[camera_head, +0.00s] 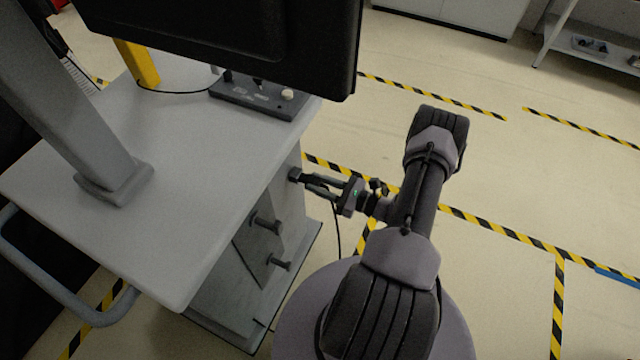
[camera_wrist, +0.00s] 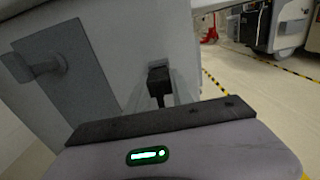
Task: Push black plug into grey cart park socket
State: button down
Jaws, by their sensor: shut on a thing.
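The grey cart (camera_head: 210,190) stands at the left in the head view, and its side panel faces my arm. My gripper (camera_head: 309,181) reaches level to that panel, shut on the black plug (camera_head: 295,174). In the wrist view the plug (camera_wrist: 159,80) is a small dark block against the grey panel, its black cable hanging below. A dark patch, seemingly the park socket (camera_wrist: 157,65), shows just above and behind the plug. The plug hides most of it, and I cannot tell how deep the plug sits.
A black monitor (camera_head: 220,40) and a control box (camera_head: 262,97) are above the cart top. The cable (camera_head: 338,230) hangs below my gripper. Open floor with striped tape lies to the right.

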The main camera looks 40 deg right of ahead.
jog(key=shift+x, duration=0.9)
jog(key=c, duration=1)
grip_release()
jog(key=shift+c, duration=0.2)
jog(key=shift+s, duration=0.1)
jog(key=p+v, duration=0.2)
jog(key=v, duration=1.5)
jog(key=shift+p, duration=0.3)
jog(key=shift+s+d+f, duration=0.1)
